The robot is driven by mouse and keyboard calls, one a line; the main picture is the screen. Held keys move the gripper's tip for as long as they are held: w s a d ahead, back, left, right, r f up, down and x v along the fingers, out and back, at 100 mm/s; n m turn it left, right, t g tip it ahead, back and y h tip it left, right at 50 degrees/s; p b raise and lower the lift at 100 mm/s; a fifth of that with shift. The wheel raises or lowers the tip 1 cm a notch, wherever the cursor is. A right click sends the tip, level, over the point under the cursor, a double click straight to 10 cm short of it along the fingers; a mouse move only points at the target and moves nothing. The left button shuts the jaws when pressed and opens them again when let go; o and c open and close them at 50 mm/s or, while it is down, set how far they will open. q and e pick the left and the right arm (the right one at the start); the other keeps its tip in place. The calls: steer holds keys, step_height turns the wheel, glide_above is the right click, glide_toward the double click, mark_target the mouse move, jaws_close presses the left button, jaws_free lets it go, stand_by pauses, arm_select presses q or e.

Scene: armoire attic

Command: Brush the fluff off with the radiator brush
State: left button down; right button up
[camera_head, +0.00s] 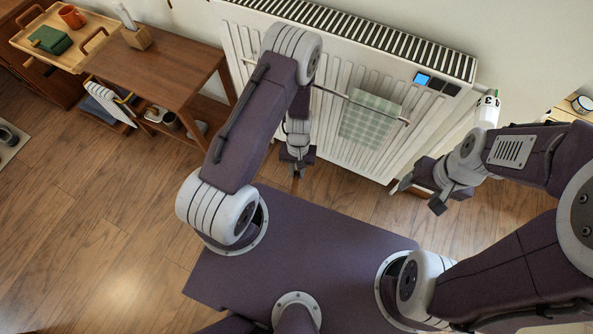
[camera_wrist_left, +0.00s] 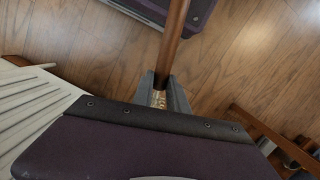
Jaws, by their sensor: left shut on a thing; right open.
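My left gripper (camera_head: 298,168) is low in front of the white radiator (camera_head: 345,75). It is shut on a brown wooden handle (camera_wrist_left: 175,38), which I take to be the radiator brush's handle, seen in the left wrist view between the gripper's fingers (camera_wrist_left: 161,92). The handle runs up to the top edge of that view; the brush's bristles cannot be made out. My right gripper (camera_head: 420,196) is open and empty, near the radiator's lower right end. I cannot make out any fluff in either view.
A green checked cloth (camera_head: 368,120) hangs on a rail across the radiator. A wooden side table (camera_head: 175,62) with a tray (camera_head: 80,62), red mug (camera_head: 72,17) and green item (camera_head: 50,40) stands at the left. Wooden floor (camera_head: 90,210) at the left is mostly clear.

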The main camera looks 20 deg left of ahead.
arm_select(q)
steer(key=shift+w+p, duration=0.3)
steer(key=shift+p, duration=0.2)
steer(key=shift+w, duration=0.35)
steer(key=shift+w+d+p, duration=0.1)
steer(key=shift+w+p, duration=0.3)
steer(key=shift+d, duration=0.1)
steer(key=shift+d, duration=0.5)
steer(key=shift+d, duration=1.8)
